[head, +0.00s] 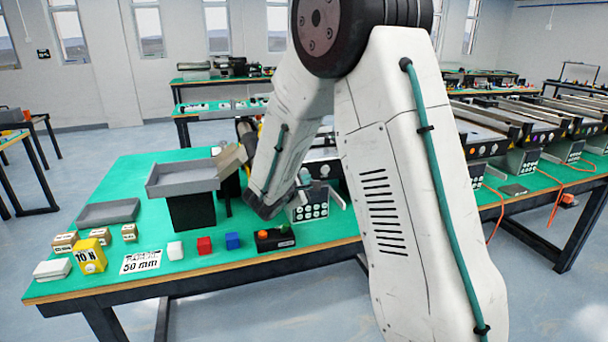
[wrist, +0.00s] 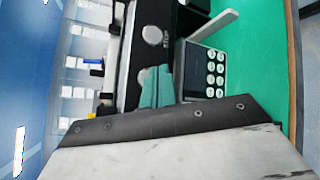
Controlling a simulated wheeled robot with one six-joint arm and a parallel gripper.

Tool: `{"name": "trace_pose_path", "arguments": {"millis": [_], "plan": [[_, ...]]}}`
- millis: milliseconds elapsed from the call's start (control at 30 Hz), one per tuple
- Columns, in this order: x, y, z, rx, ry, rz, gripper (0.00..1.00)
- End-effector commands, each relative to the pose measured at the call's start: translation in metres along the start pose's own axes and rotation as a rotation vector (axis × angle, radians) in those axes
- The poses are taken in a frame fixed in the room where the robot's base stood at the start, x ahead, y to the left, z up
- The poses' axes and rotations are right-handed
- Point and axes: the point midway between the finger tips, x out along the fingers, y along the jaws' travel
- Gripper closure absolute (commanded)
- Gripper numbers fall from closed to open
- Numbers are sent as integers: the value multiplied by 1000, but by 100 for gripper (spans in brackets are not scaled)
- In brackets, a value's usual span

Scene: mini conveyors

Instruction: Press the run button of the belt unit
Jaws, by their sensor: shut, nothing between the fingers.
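The belt unit's keypad box (wrist: 207,70) is grey with a dark face and several round white buttons. It is at the upper right of the wrist view and also shows in the head view (head: 311,211), partly behind my arm. Which button is the run button cannot be read. My gripper (wrist: 156,86) shows teal fingers, shut and empty, to the left of the keypad in the wrist view. Whether the fingers touch anything is unclear. In the head view, my arm hides most of the belt unit (wrist: 150,40).
A black box (head: 275,238) with an orange button and a green mark sits near the table's front edge. A grey tray (head: 182,178) tops a black stand. Yellow weight (head: 90,255) stands farther left.

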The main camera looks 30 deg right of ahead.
Motion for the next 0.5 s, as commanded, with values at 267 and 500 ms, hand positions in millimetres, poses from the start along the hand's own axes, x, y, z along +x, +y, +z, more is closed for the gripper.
{"name": "trace_pose_path", "arguments": {"millis": [267, 500], "plan": [[-20, -14, 14, -1, 0, 1, 100], [-31, -23, 23, -1, 0, 0, 100]]}}
